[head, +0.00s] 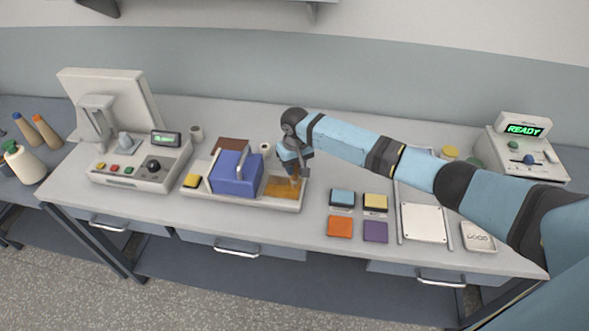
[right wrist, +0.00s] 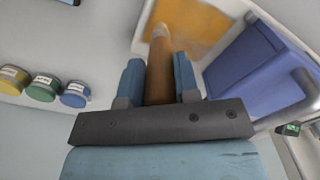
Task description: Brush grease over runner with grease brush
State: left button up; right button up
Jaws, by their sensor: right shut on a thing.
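My right gripper (head: 294,163) is shut on the grease brush, whose brown handle (right wrist: 159,82) shows between the fingers in the right wrist view. The brush points down, its pale tip (right wrist: 160,32) at the edge of an orange-brown patch (right wrist: 190,27); I cannot tell whether it touches. That patch (head: 280,188) lies in the right part of a cream tray (head: 255,203), beside a blue block with a handle (head: 236,174). I cannot tell for sure which part is the runner. My left gripper is not in view.
Coloured pads, such as an orange one (head: 340,227), lie right of the tray. A white plate (head: 424,222) between rails and a small dish (head: 478,236) are farther right. A control box (head: 140,168) stands left; a "READY" unit (head: 522,150) stands back right.

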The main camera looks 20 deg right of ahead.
jog(key=shift+d, duration=0.1)
jog(key=s+a, duration=0.2)
jog(key=s, duration=0.1)
jog(key=shift+s+a+r, duration=0.1)
jog(key=shift+s+a, duration=0.05)
dwell(1.6)
jog(key=shift+r, duration=0.1)
notch_tip(320, 180, up, 4)
jog(key=shift+r, duration=0.15)
dwell(0.5)
